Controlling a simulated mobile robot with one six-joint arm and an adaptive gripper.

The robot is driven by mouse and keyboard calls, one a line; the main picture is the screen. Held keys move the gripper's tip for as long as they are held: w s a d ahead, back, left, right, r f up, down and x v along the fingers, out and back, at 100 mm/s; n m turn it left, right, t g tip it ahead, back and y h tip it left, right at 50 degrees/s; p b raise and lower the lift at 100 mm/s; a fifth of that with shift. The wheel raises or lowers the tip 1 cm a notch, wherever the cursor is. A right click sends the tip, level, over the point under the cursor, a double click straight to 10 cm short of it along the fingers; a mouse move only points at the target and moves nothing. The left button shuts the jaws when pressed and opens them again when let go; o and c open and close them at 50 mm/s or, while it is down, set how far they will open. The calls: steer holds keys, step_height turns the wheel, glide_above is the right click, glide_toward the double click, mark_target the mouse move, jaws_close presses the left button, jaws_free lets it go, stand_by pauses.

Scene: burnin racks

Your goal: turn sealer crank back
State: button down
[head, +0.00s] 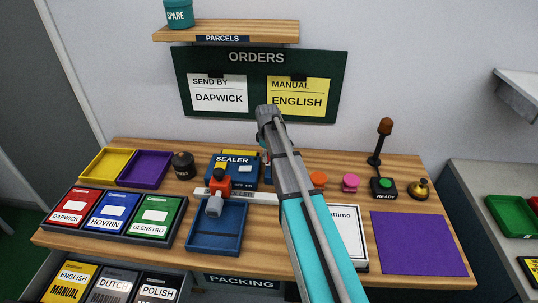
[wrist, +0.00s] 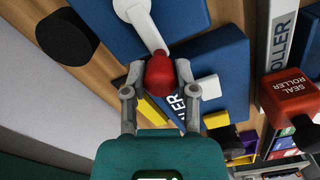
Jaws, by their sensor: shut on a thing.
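The sealer is a blue box labelled SEALER (head: 232,160) on the wooden bench; its blue body also fills the upper middle of the wrist view (wrist: 222,62). Its crank is a white arm (wrist: 146,30) with a red knob (wrist: 160,78) at the end. My gripper (wrist: 159,70) is shut on the red knob, one grey finger on each side. In the head view my arm hides most of the crank and the gripper. A red block marked SEAL ROLLER (wrist: 291,95) is at the right of the wrist view; it shows in front of the sealer (head: 220,182).
A blue tray (head: 215,243) lies in front of the sealer. Right are a purple mat (head: 418,243), a white sheet (head: 347,238) and a lamp post (head: 378,143).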

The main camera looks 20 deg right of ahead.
steer(key=shift+s+a, duration=0.1)
stand_by(0.4)
steer(key=shift+c, duration=1.9)
jaws_free()
steer(key=shift+r, duration=0.15)
